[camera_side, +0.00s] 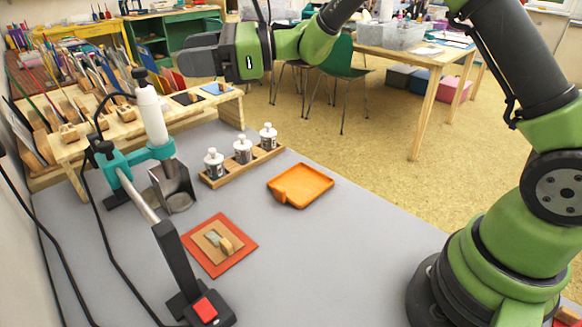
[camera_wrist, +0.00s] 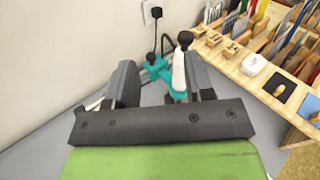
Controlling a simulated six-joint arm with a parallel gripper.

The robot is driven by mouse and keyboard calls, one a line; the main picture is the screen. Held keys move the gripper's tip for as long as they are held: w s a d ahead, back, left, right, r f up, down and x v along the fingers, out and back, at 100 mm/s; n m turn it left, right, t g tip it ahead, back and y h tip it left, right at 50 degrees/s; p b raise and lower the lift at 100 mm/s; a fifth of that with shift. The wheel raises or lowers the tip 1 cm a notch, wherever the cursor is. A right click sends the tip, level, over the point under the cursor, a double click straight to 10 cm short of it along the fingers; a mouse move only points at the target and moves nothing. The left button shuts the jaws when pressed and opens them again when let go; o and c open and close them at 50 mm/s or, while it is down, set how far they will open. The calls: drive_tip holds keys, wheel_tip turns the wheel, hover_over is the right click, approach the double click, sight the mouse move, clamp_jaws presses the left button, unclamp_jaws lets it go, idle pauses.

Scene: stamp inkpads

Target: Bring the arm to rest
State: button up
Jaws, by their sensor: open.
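My gripper (camera_side: 190,54) is raised high above the grey table, at the upper left of the side view, with its fingers pointing left. In the wrist view my gripper (camera_wrist: 158,66) has its two dark fingers apart, and nothing is held between them. A white bottle-shaped part and a teal clamp (camera_wrist: 154,66) show between and beyond the fingers, at a distance. My gripper touches nothing in either view.
The grey table (camera_side: 340,250) holds an orange tray (camera_side: 303,184), a red mat (camera_side: 225,262) with a wooden piece, and a rack (camera_side: 240,168) with three bottles. A teal-clamped stand (camera_side: 134,160) with cables rises at left, near wooden tool racks (camera_side: 110,130).

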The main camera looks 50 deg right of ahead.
drive_tip(key=s+r+n+g+h, duration=0.1)
drive_tip(key=s+r+n+g, duration=0.15)
drive_tip(key=s+n, duration=0.4)
drive_tip(key=s+r+n+g+h, duration=0.2)
drive_tip(key=s+n+g, duration=0.15)
drive_tip(key=s, duration=0.55)
drive_tip(key=s+d+f+n+t+h, duration=0.2)
drive_tip(key=s+d+n+h, duration=0.6)
drive_tip(key=s, duration=0.6)
drive_tip(key=shift+s+d+f+n, duration=0.25)
drive_tip(key=shift+d+f+n, duration=0.4)
drive_tip(key=shift+n, duration=0.45)
